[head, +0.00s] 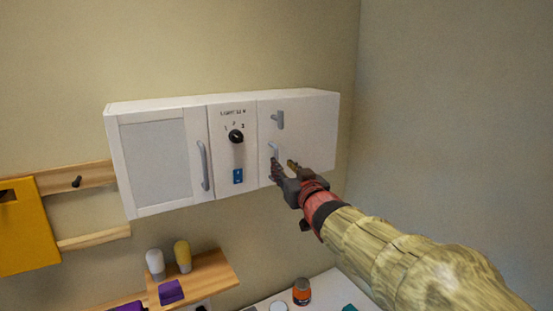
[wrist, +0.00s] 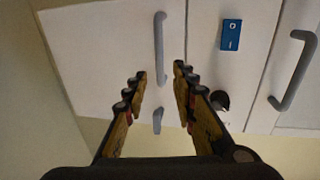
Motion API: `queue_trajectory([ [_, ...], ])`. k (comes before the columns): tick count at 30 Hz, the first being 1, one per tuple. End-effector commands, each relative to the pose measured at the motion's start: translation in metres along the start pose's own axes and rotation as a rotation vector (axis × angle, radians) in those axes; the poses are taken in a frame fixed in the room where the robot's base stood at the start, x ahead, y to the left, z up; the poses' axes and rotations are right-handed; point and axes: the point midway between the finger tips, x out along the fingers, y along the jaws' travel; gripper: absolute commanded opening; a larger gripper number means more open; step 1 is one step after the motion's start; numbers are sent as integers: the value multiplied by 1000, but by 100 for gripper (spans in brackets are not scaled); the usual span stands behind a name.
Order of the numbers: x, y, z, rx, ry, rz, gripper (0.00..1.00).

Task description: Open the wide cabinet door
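A white wall cabinet hangs on the wall in the head view. Its right door (head: 310,125) is plain and looks shut; it fills the left of the wrist view (wrist: 95,50). That door has a grey bar handle (head: 273,151), partly hidden by my fingers, and a small grey latch (head: 278,119) above it. The left door (head: 155,160), with an inset panel and its own bar handle (head: 204,165), also looks shut. My gripper (head: 282,163) is open at the right door's handle. In the wrist view its fingertips (wrist: 160,72) stand either side of that handle (wrist: 160,45); no grip shows.
Between the doors is a panel with a black knob (head: 236,136) and a blue switch (head: 238,176). Below are a wooden shelf (head: 210,277) with two bottles and a white surface with an orange jar (head: 302,291). A grey wall (head: 460,110) stands right.

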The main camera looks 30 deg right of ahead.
Motion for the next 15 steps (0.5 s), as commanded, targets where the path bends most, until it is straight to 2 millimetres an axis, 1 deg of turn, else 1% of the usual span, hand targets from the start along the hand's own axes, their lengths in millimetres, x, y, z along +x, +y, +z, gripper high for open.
queue_trajectory([
  [9, 46, 0, 1, 1, -4, 1, 27],
  [15, 65, 0, 0, 0, -2, 2, 27],
])
